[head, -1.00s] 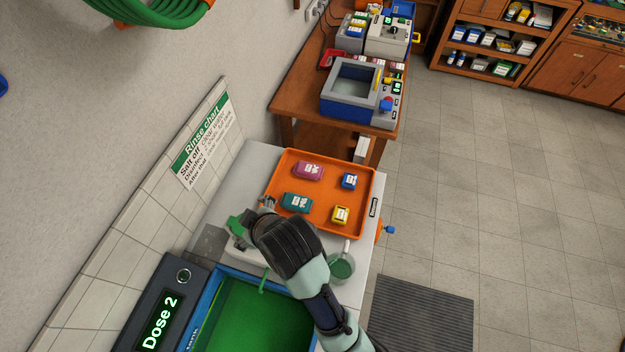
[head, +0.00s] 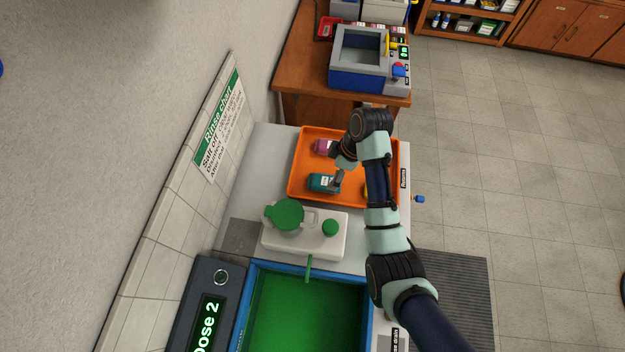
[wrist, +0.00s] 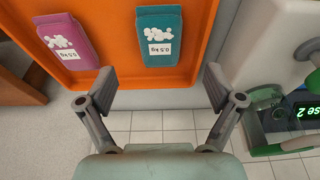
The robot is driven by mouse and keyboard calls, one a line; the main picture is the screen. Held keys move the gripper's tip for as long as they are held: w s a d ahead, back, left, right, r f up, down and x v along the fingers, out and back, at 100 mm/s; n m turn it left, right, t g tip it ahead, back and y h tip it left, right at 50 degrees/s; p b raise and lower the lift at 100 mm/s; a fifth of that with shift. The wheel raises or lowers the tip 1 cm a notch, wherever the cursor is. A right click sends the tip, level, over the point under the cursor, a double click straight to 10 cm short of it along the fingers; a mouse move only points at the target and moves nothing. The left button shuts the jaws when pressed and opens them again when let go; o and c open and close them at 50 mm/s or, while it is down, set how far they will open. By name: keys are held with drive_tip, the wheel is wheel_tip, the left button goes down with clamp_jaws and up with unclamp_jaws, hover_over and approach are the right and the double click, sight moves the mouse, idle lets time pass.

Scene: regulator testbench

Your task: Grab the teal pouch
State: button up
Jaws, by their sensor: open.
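The teal pouch (head: 322,183) lies flat in the orange tray (head: 299,165), with a white label facing up. In the wrist view the teal pouch (wrist: 159,38) sits ahead of my gripper, roughly centred between the fingers. My gripper (wrist: 158,84) is open and empty. Its fingers are apart from the pouch and point toward it. In the head view my gripper (head: 340,177) hangs over the tray at the pouch's right side, with its fingertips partly hidden.
A magenta pouch (head: 324,147) lies behind the teal one. A yellow pouch (head: 366,190) is mostly hidden by my arm. A white container with green caps (head: 305,238) stands in front of the tray, beside a green-filled tank (head: 305,310).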

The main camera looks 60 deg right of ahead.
drive_tip(key=shift+x, duration=3.8)
drive_tip(key=c, duration=1.7)
drive_tip(key=shift+r, duration=0.15)
wheel_tip(320, 180, up, 11)
wheel_tip(320, 180, up, 9)
drive_tip(key=p, duration=0.9)
hover_over(326, 181)
